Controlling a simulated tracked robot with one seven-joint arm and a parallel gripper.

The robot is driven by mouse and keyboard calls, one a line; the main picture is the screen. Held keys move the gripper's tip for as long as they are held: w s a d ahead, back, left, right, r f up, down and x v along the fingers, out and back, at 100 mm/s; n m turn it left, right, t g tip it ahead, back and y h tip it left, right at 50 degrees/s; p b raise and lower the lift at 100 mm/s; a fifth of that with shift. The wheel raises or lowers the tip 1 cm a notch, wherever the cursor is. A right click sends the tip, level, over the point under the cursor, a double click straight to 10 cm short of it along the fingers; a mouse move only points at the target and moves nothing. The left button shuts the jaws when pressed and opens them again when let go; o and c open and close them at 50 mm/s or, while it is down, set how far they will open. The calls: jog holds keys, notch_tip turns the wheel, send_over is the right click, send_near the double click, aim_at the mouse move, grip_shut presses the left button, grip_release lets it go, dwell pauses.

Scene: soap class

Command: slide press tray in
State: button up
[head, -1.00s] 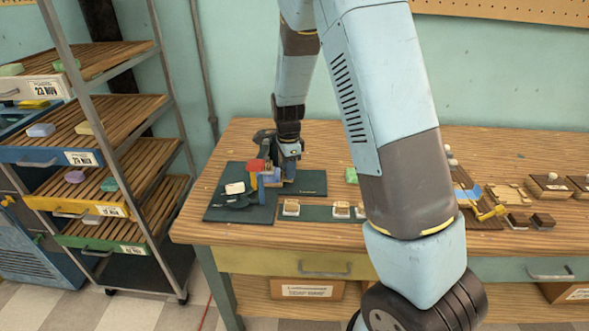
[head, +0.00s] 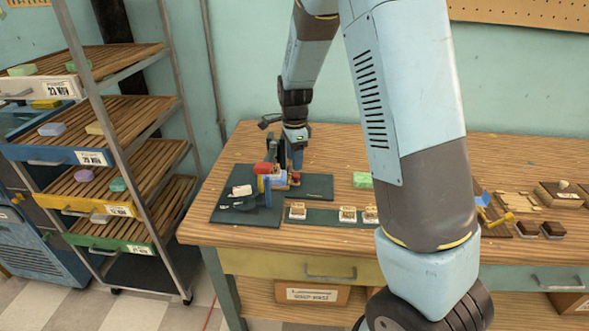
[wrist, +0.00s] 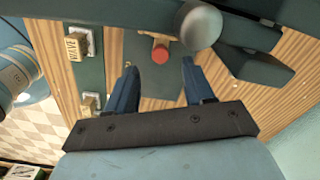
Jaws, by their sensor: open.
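The dark press (head: 267,187) stands on a dark green mat (head: 225,210) at the left of the bench, with red and blue parts. A pale block (head: 241,190) lies on its front left part. I cannot make out the tray's edges. My gripper (head: 296,165) points down at the back right of the press, partly hidden behind it. In the wrist view my gripper (wrist: 158,66) is open and empty. A red round-ended knob (wrist: 160,52) shows between and just beyond the fingertips; contact cannot be told. A grey knob (wrist: 198,25) is nearer the camera.
Several stamps (head: 347,214) stand on a green strip right of the press. A green soap bar (head: 362,180) lies behind them. A slatted rack (head: 120,150) stands left of the bench. My arm hides the bench's middle.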

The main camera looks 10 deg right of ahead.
notch_tip(320, 180, up, 8)
dwell(0.4)
